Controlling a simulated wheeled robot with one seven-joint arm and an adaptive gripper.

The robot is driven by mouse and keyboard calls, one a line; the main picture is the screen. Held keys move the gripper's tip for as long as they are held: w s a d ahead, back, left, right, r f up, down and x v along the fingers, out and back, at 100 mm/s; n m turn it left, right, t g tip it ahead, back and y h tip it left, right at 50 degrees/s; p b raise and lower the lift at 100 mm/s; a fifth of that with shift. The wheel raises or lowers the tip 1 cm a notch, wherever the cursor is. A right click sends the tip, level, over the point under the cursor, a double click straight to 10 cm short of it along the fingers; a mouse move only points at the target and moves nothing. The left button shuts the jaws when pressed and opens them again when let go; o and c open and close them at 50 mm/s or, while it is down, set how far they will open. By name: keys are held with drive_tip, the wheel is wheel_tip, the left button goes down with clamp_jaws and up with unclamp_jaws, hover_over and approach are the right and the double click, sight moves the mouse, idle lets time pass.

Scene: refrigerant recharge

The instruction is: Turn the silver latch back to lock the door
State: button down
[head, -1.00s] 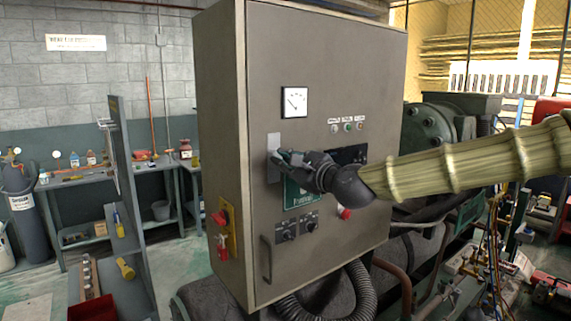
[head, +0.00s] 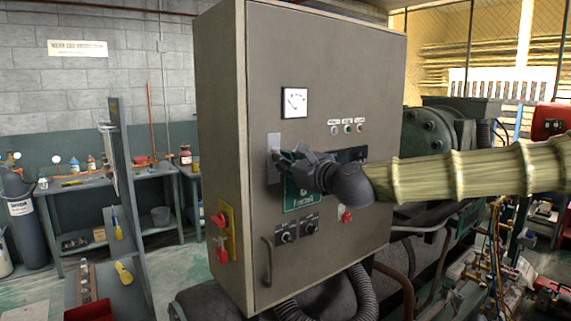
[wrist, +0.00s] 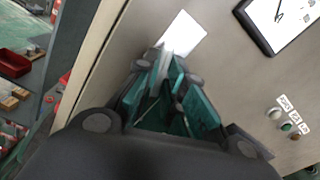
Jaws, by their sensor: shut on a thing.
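The grey cabinet door (head: 345,80) looks flush with its frame in the head view. The silver latch has a pale plate (head: 273,141) near the door's left edge, and the plate also shows in the wrist view (wrist: 186,33). My gripper (head: 280,157) reaches in from the right and is shut on the latch at this plate. In the wrist view my gripper's teal-lined fingers (wrist: 165,72) close around the latch's small light handle. The fingers hide most of the handle, so I cannot tell its exact angle.
A gauge (head: 294,102) sits above the latch. Indicator lights (head: 348,128) and dark knobs (head: 286,235) are on the door. A red switch (head: 220,219) is on the cabinet's left side. A bar handle (head: 267,262) is at the lower left of the door. Machinery stands behind.

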drive_tip(key=shift+f+m+b, duration=0.1)
drive_tip(key=shift+m+b, duration=1)
drive_tip(key=shift+m, duration=0.5)
drive_tip(key=c, duration=1.6)
unclamp_jaws()
drive_tip(key=shift+d, duration=0.1)
drive_tip(key=b+v, duration=0.1)
drive_tip(key=v, duration=0.8)
